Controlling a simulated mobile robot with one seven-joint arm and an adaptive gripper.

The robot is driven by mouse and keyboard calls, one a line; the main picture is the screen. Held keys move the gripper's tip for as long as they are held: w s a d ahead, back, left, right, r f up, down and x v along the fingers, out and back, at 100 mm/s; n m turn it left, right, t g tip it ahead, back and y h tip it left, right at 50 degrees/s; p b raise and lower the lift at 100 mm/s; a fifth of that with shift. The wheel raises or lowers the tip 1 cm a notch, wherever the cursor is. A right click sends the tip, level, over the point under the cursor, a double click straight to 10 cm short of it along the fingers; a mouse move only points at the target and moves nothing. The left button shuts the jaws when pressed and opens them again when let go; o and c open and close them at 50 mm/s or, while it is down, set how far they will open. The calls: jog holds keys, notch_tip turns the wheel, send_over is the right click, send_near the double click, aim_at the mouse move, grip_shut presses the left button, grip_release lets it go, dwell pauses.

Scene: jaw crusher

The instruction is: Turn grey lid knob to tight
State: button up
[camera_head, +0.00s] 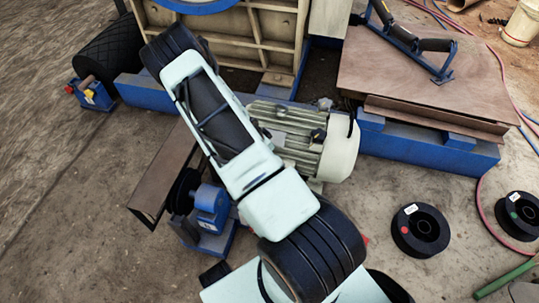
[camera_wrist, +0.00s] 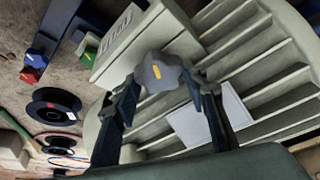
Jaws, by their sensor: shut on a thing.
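The grey lid knob (camera_wrist: 160,72) shows in the wrist view, a lobed knob with a yellow mark on its face. It sits by a pale box (camera_wrist: 115,45) on the finned motor (camera_wrist: 265,80). My gripper (camera_wrist: 163,80) has its two dark fingers on either side of the knob and is shut on it. The yellow mark points nearly up and down in this view, slightly tilted. In the head view the motor (camera_head: 338,152) is partly covered by my pale arm, and I cannot clearly make out the fingers on the knob there.
Black spools (camera_head: 420,230) lie on the floor at right. A blue frame beam (camera_head: 425,145) and a brown plate (camera_head: 400,75) stand right of the motor. A blue bench part (camera_head: 212,205) stands left of my arm. Bare concrete lies at lower left.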

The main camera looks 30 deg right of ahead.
dwell(0.4)
jog(key=o, duration=0.9)
jog(key=v, duration=1.2)
